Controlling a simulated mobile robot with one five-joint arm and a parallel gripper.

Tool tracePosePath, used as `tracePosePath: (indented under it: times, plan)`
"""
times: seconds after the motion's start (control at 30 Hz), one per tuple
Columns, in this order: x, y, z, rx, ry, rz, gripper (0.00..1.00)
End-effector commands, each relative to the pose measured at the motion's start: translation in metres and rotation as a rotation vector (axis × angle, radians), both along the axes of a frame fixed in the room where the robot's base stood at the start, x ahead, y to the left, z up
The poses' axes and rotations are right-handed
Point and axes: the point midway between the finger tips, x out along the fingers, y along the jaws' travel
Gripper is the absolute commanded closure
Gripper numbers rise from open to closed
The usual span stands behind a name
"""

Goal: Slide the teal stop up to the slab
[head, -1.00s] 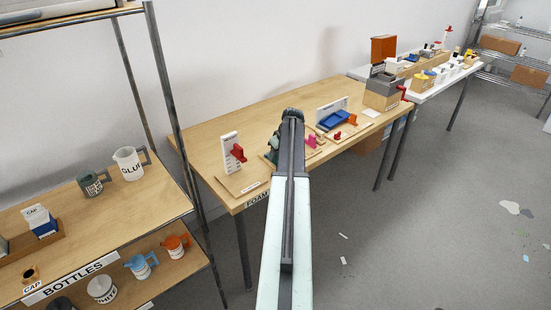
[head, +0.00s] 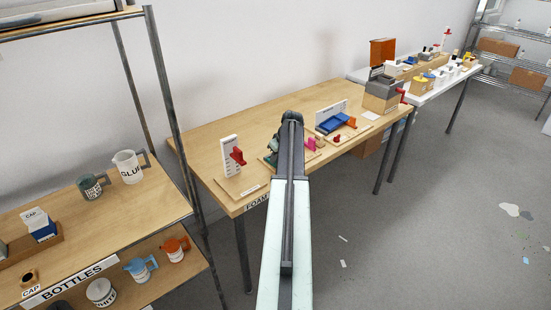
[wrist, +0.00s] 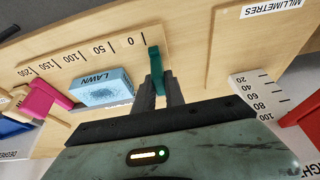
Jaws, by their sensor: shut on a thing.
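In the wrist view, the teal stop (wrist: 155,68) stands upright on a wooden board (wrist: 60,68) near the 0 end of its printed scale. My gripper (wrist: 160,92) is shut on the stop's near part, with dark fingers on both sides. The light blue slab (wrist: 105,87), labelled LAWN, lies just left of the stop. A small gap shows between them. A pink piece (wrist: 47,98) is at the slab's left end. In the head view, my gripper (head: 291,118) is over the wooden table, and my arm hides the stop and slab.
A white upright scale with a red slider (head: 237,156) stands left of my gripper. A blue piece with an orange part (head: 333,122) stands to the right. A grey box (head: 382,90) is farther along the table. Bare tabletop lies behind.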

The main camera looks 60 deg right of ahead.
Motion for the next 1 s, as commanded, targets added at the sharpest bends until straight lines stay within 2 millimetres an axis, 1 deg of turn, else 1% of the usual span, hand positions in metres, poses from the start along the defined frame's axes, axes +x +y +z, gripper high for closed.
tracePosePath:
  times: [0.67,0.77,0.9,1.0]
  plan:
    - [0.000,0.001,0.000,0.002,0.001,0.002,1.00]
    - [-0.001,-0.005,0.000,0.001,0.002,0.001,1.00]
    - [-0.006,-0.023,0.000,0.001,0.002,0.000,1.00]
    - [-0.008,-0.025,0.000,0.001,0.002,0.002,1.00]
